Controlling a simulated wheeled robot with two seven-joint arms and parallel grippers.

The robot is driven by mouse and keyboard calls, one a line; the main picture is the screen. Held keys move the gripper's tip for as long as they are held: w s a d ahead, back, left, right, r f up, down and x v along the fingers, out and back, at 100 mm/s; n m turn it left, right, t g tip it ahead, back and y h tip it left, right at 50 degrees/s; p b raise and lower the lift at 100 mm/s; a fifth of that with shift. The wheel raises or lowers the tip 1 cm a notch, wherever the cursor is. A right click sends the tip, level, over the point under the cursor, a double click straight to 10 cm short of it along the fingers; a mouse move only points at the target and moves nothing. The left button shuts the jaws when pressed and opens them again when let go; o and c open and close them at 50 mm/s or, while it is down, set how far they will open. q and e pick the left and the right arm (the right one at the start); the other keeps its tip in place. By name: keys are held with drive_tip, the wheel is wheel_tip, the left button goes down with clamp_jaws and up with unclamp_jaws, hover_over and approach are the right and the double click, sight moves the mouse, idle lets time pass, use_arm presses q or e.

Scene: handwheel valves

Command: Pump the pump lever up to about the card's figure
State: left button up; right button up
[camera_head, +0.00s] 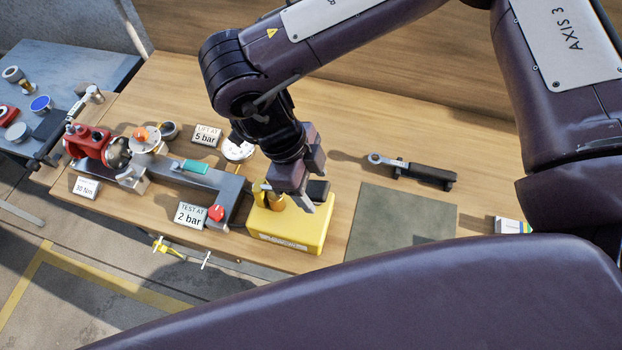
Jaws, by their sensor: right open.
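A yellow box-shaped pump (290,231) stands at the table's front edge, with a brass-coloured part (274,200) on top. A dark block (319,190) shows at its upper right; I cannot tell whether it is the pump lever's grip. My right gripper (305,186) is open, just over the pump, and hides part of its top. I cannot tell whether it touches anything. A card (190,214) reading "TEST AT 2 bar" stands left of the pump. Another card (207,136) reads "LIFT AT 5 bar". A round white gauge (238,149) is partly behind my right wrist. My left gripper is out of view.
A pipe rig with a red flanged body (87,141), a green handle (193,167) and a red knob (215,213) lies left of the pump. A torque wrench (412,171) lies right, behind a bare grey-green mat (400,220). A "30 Nm" card (86,187) stands far left.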

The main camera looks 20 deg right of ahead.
drive_tip(key=shift+r+p, duration=3.25)
drive_tip(key=shift+r, duration=0.3)
drive_tip(key=shift+f, duration=0.1)
